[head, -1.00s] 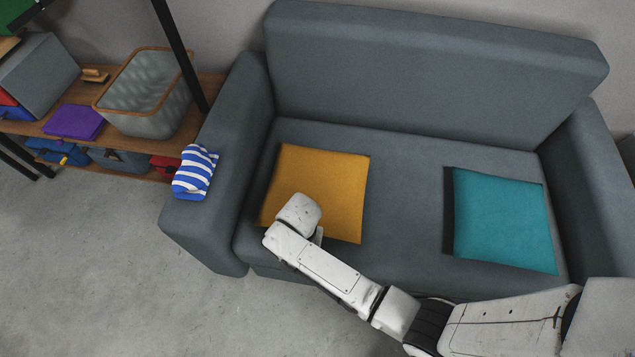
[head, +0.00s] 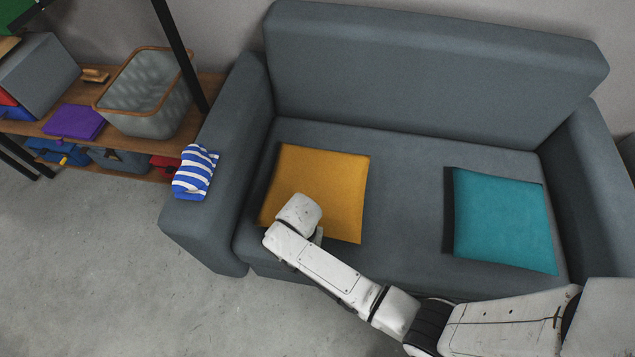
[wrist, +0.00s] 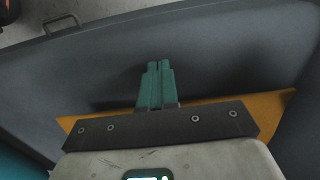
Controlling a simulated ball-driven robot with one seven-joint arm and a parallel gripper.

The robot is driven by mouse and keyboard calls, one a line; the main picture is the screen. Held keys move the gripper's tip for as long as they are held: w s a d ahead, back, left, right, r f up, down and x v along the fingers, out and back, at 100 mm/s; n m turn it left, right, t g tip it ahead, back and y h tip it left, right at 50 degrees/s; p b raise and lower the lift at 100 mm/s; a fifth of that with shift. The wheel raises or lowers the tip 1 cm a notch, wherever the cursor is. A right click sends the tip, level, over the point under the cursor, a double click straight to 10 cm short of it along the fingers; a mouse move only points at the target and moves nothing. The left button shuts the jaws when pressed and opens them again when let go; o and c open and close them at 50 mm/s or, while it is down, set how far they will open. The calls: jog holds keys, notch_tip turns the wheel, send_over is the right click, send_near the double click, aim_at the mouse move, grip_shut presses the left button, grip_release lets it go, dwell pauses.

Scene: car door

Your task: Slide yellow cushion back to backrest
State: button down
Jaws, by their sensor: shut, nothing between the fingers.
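The yellow cushion (head: 335,185) lies flat on the left part of the sofa seat, with a strip of bare seat between its back edge and the grey backrest (head: 420,75). The end of my arm is over the cushion's front left part and hides it there. In the wrist view, the green fingers of my gripper (wrist: 156,85) are together and empty in front of a dark grey surface. Parts of the yellow cushion (wrist: 272,105) show on both sides behind the gripper's mount. I cannot tell whether the fingers touch the cushion; the head view hides them.
A teal cushion (head: 505,220) lies on the right of the seat. A blue-and-white striped cloth (head: 196,172) hangs on the left armrest (head: 232,150). A shelf (head: 125,150) with a grey basket (head: 150,95) stands at the left. The seat between the two cushions is clear.

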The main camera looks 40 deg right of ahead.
jog(key=shift+f+b, duration=0.5)
jog(key=shift+f, duration=0.2)
dwell(0.5)
jog(key=shift+r+p, duration=0.45)
jog(key=shift+p, duration=0.2)
dwell(0.3)
jog(key=shift+w+d, duration=0.6)
jog(key=shift+d, duration=0.25)
jog(key=shift+w+d, duration=0.55)
jog(key=shift+d, duration=0.25)
jog(key=shift+w+d, duration=0.15)
jog(key=shift+w+d+b, duration=0.3)
jog(key=shift+w+d, duration=0.25)
jog(key=shift+d, duration=0.2)
jog(key=shift+w+d+b, duration=0.3)
jog(key=shift+w+d, duration=0.2)
jog(key=shift+d, duration=0.25)
jog(key=shift+w+d, duration=0.1)
